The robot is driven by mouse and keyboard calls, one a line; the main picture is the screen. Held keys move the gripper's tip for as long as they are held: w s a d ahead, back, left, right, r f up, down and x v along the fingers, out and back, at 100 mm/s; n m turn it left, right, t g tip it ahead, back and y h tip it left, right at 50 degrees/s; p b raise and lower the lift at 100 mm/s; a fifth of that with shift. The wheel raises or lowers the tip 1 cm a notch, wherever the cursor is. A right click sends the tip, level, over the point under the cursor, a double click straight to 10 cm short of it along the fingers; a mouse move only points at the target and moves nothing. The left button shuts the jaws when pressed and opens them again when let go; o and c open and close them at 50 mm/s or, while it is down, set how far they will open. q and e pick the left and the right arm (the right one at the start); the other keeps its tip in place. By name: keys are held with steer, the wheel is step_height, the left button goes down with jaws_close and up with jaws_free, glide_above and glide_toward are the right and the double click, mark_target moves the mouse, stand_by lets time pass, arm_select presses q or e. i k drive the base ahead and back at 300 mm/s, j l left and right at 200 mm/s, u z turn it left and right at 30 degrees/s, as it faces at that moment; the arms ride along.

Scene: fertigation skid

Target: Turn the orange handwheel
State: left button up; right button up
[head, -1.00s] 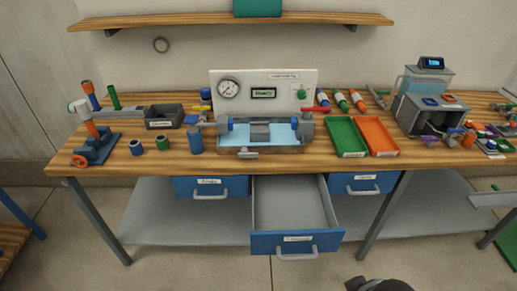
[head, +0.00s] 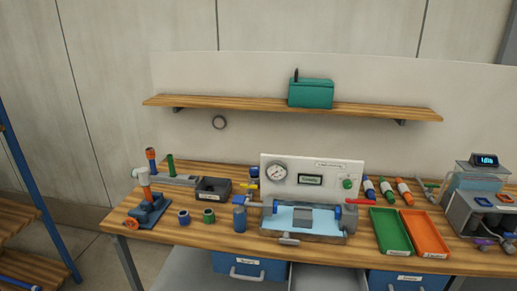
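The orange handwheel (head: 132,223) is small and sits low on the front left side of a blue valve-like stand (head: 152,211) with an orange and white upright. The stand is at the left end of the wooden workbench (head: 225,252), near its front edge. The handwheel's turn position is too small to tell. Neither of my grippers shows in the head view now.
Blue (head: 184,217) and green (head: 208,215) ringed pieces and a blue cylinder (head: 239,218) stand right of the handwheel stand. A dark grey bin (head: 213,190) is behind them. A gauge panel rig (head: 311,176), green tray (head: 390,232) and orange tray (head: 425,234) stand farther right. An open drawer (head: 326,278) juts out below.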

mark_target(132, 221)
steer(key=z, duration=0.85)
steer(key=u, duration=1.75)
steer(key=i+j+u, duration=0.3)
steer(key=i, duration=0.2)
steer(key=i+j+u, duration=0.35)
steer(key=i, duration=0.15)
steer(key=i+u, duration=0.35)
steer(key=i, duration=0.95)
steer(key=i+z, duration=0.25)
steer(key=z, duration=0.25)
steer(key=i+j+z, duration=0.1)
steer(key=z, duration=0.35)
steer(key=i+j+z, duration=0.25)
steer(key=z, duration=0.25)
steer(key=i, duration=0.05)
